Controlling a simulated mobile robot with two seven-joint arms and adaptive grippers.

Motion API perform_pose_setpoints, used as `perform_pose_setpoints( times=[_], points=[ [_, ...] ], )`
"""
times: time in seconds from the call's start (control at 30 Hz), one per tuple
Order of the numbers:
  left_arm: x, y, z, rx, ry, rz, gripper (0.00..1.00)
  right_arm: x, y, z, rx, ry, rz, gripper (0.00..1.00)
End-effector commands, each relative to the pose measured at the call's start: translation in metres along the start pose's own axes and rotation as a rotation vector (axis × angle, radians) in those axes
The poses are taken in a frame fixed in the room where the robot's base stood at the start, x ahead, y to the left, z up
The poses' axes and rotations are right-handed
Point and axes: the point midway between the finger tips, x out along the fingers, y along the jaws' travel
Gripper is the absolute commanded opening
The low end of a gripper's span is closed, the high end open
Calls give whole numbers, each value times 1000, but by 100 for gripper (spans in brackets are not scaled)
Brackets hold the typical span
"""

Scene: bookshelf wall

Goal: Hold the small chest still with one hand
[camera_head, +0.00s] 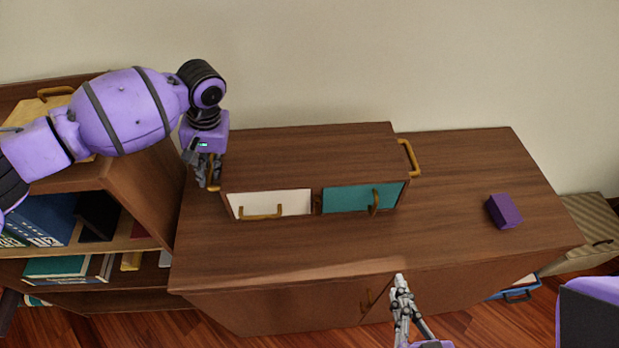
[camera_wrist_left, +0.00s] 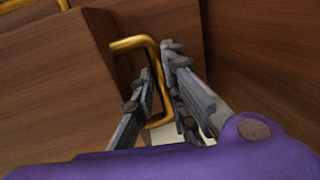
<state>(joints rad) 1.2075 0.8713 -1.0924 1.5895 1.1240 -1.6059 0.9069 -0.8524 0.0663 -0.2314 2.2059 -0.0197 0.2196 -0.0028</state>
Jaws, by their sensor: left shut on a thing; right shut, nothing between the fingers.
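The small chest (camera_head: 310,152) is a brown wooden box on the long cabinet, with a white front panel (camera_head: 285,203) and a teal front panel (camera_head: 350,198), each with a brass handle. A brass side handle (camera_head: 408,158) shows on its right end. My left gripper (camera_head: 209,184) is at the chest's left end, shut on the left side handle, which shows between its fingers in the left wrist view (camera_wrist_left: 150,85). My right gripper (camera_head: 399,282) is shut and empty in front of the cabinet's front edge, apart from the chest.
The long brown cabinet (camera_head: 460,215) has free top around the chest's front and right. A purple block (camera_head: 504,211) lies on its right part. A bookshelf (camera_head: 140,195) with several books stands at the left. A striped box (camera_head: 590,235) is at the far right.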

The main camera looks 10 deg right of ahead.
Motion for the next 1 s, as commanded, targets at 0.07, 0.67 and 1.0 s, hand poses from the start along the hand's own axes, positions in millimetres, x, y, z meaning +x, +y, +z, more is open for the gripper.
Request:
perform_pose_setpoints(
  times=[0.07,0.67,1.0],
  points=[
    [9,0,5,6,-16,-5,0,-1,0,3,0,-6,1,0],
    [8,-1,5,6,-16,-5,0,0,0,2,0,-4,1,0],
    [6,-1,4,3,-12,-4,31,0,0,-1,0,1,0,0]
  ],
)
